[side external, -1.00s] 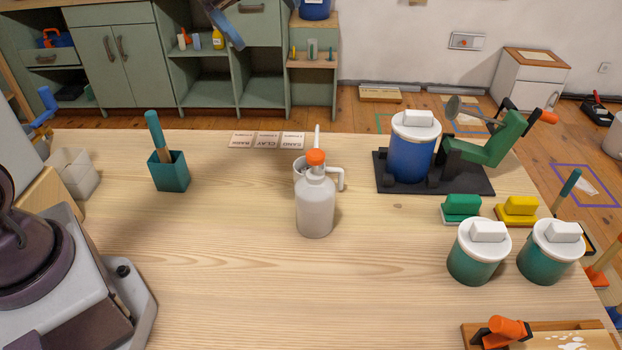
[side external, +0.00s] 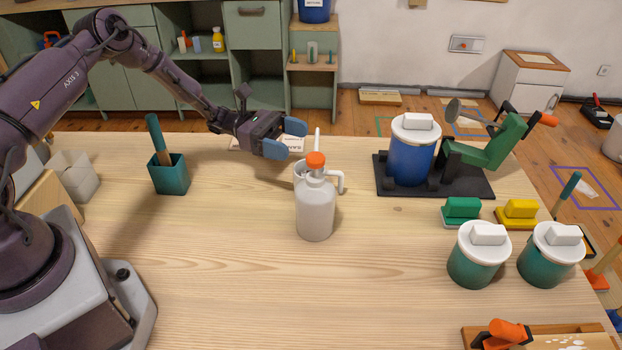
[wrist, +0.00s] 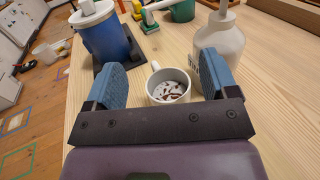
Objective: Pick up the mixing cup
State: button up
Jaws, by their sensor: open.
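The mixing cup is a white mug with a handle. In the side external view the mixing cup (side external: 299,170) stands behind the grey pump bottle (side external: 316,208), which hides much of it. In the wrist view the cup (wrist: 168,85) shows ahead between my fingers, with dark red bits on a pale content inside. My gripper (side external: 287,138) has blue finger pads and is open and empty, just to the left of the cup. In the wrist view my gripper (wrist: 158,78) is spread wider than the cup. I see no clear contact with it.
The pump bottle (wrist: 220,42) stands close beside the cup, near one finger. A blue lidded tub (side external: 410,160) sits on a black stand to the right. A teal holder (side external: 169,175) stands at the left. The front middle of the table is clear.

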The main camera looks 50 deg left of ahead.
aim_at(296, 168)
notch_tip(296, 168, down, 7)
jog(key=shift+r, duration=0.1)
jog(key=shift+d, duration=0.15)
jog(key=shift+x, duration=2.4)
jog(key=shift+w, duration=0.1)
jog(key=c, duration=0.9)
jog(key=shift+r, duration=0.15)
